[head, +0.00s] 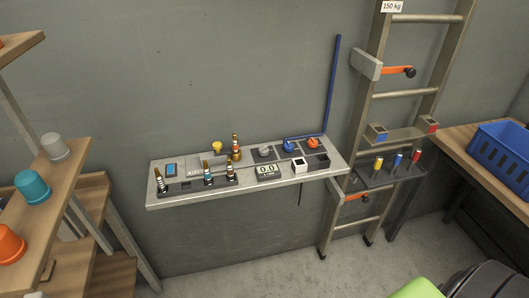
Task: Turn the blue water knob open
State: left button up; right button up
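The blue knob (288,145) sits on a dark square plate towards the back right of the grey wall shelf. A blue pipe (332,85) runs from beside it along the shelf's back and up the wall. A grey knob (265,150) is to its left and an orange-red knob (313,143) to its right, on similar plates. The blue knob is too small to tell its exact turn. Neither of my grippers is in view.
The grey shelf (215,198) also holds several striped cone-shaped pieces, a digital display (268,171) and small open boxes. A ladder (375,140) stands right of it. Wooden shelves with cups (33,188) stand left. A blue crate (503,150) sits on a right-hand table.

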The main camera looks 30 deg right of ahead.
aim_at(289, 147)
jog(key=z, duration=1.55)
jog(key=i+j, duration=0.05)
